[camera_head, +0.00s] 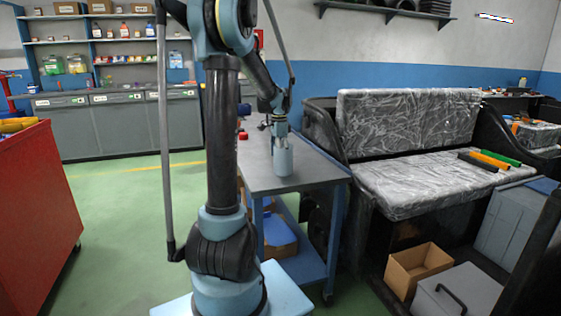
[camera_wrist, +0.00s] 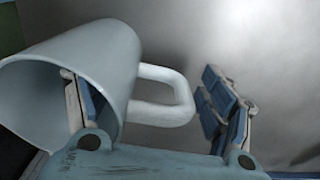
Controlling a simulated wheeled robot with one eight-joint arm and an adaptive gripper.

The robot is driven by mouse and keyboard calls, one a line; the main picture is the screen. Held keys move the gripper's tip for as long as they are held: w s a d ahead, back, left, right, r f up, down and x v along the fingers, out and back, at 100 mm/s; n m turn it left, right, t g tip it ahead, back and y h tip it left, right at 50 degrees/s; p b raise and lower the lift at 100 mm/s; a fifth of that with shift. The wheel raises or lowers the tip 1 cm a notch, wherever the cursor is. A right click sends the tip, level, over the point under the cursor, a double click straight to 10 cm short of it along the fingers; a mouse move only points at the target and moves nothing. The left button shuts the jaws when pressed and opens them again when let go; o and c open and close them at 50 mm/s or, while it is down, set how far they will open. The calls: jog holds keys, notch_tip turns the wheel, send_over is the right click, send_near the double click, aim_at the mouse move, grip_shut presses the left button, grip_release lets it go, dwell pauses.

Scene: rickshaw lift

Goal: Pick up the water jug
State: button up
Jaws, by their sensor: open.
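The water jug (camera_wrist: 90,60) is a pale blue-grey, mug-like vessel with a loop handle (camera_wrist: 180,95). In the wrist view its open mouth faces the camera at the left. In the head view the jug (camera_head: 283,160) stands upright on a grey-topped table (camera_head: 315,172). My gripper (camera_wrist: 145,90) is open around the jug's near wall and handle.
A small red item (camera_head: 243,135) is on the table left of the jug. A plastic-wrapped seat (camera_head: 420,170) stands close at the right, and a red cabinet (camera_head: 40,205) at the left. Grey cabinets (camera_head: 115,125) line the back wall. Green floor is clear between them.

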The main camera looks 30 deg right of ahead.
jog(key=shift+f, duration=0.1)
jog(key=c, duration=1.4)
jog(key=shift+c, duration=0.2)
jog(key=shift+r, duration=4.9)
jog(key=shift+r, duration=0.1)
